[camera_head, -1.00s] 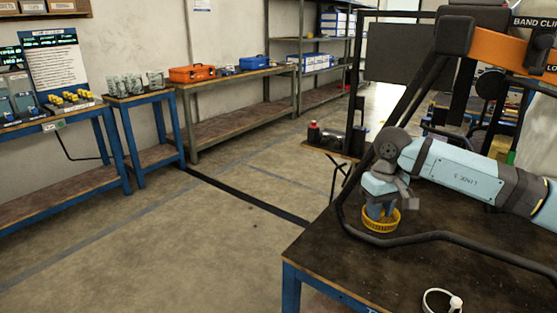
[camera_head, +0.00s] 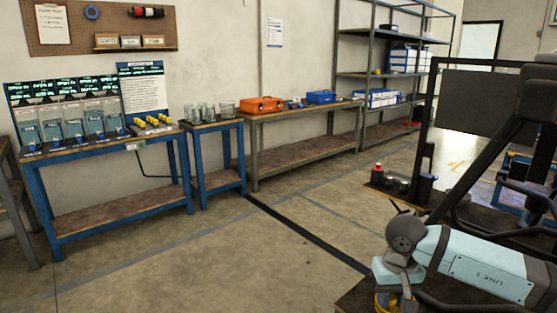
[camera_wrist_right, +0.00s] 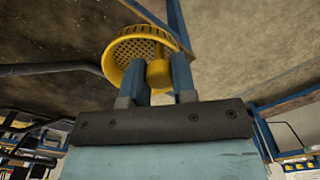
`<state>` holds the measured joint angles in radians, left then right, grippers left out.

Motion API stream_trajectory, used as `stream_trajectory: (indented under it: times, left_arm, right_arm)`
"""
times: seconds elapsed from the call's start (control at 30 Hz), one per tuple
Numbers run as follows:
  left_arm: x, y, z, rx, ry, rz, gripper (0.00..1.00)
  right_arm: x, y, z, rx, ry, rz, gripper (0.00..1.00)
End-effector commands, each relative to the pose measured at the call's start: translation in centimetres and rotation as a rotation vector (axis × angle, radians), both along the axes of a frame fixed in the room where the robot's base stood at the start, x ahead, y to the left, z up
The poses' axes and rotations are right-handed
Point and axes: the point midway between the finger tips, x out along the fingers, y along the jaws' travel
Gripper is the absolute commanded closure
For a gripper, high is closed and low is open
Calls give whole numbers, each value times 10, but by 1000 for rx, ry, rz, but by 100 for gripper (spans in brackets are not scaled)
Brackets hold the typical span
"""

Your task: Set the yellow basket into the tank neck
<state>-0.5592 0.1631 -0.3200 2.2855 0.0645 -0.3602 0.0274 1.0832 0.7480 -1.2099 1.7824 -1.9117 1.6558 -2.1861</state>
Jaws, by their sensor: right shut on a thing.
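The yellow basket (camera_wrist_right: 140,45) shows in the right wrist view as a round, slotted cup with a perforated bottom. My right gripper (camera_wrist_right: 158,85) is shut on its yellow stem, one finger on each side. In the head view the right gripper (camera_head: 390,290) is at the bottom right, pointing down, and only a sliver of the basket (camera_head: 382,300) shows under it, cut by the frame edge. The basket is close to the dark tabletop; whether it touches cannot be told. I cannot make out the tank neck in any view. My left gripper is not in view.
The dark drone frame (camera_head: 500,145) with its bars rises at the right near my right arm. A dark-topped table (camera_head: 355,300) lies under the right gripper. Blue benches (camera_head: 100,150) with chargers and jars stand along the wall. The floor between is clear.

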Motion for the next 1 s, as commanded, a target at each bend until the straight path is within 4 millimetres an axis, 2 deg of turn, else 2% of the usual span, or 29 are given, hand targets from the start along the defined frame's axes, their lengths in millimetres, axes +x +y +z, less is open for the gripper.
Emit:
stream_trajectory:
  times: [0.03,0.17,0.7,0.9,1.0]
  left_arm:
    - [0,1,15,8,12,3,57]
    - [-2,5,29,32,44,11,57]
    - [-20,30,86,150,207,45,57]
    - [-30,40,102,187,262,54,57]
    - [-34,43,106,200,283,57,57]
  right_arm:
    - [-1,0,23,0,-1,0,97]
    - [-6,0,59,0,-1,0,97]
    - [-30,0,226,0,0,0,97]
    - [-38,0,278,0,0,1,97]
    - [-41,0,294,-1,1,0,97]
